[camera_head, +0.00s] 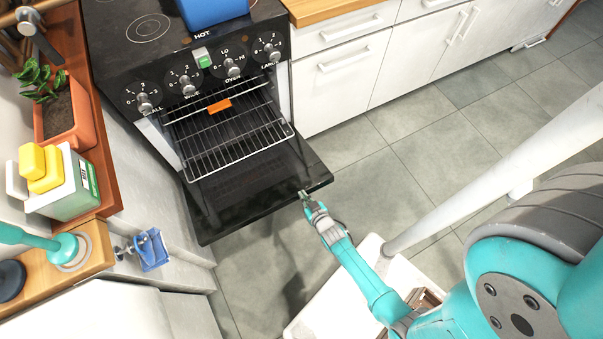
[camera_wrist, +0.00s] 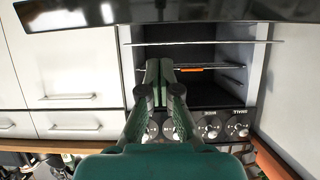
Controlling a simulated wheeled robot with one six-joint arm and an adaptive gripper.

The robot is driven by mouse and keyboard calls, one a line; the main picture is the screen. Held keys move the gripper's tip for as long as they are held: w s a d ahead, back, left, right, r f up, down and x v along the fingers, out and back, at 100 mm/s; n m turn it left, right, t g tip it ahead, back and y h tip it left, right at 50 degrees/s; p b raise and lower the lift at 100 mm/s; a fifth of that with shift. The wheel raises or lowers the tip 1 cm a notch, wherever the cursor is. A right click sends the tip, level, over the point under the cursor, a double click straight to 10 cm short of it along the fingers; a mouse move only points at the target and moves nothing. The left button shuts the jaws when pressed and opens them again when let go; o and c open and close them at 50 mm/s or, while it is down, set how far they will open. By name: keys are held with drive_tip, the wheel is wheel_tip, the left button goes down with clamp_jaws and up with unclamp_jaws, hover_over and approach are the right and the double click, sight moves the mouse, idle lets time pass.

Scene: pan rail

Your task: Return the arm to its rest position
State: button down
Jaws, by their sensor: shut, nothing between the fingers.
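My gripper (camera_head: 305,196) is at the front right corner of the lowered oven door (camera_head: 250,200) in the head view. Its fingers are together and hold nothing. I cannot tell whether the fingertips touch the door edge. In the wrist view my gripper (camera_wrist: 160,68) points toward the open oven, with the dark cavity (camera_wrist: 205,92) behind the fingers. My arm reaches from the lower right of the head view to the door.
A wire rack (camera_head: 238,138) sticks out of the oven (camera_head: 205,65) above the door. A blue pot (camera_head: 212,10) stands on the stove top. White cabinets (camera_head: 345,75) are to the right. A wooden ledge with a plant (camera_head: 55,95) is at left.

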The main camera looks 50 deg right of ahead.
drive_tip(key=s+a, duration=0.2)
drive_tip(key=s, duration=0.4)
drive_tip(key=shift+f, duration=0.2)
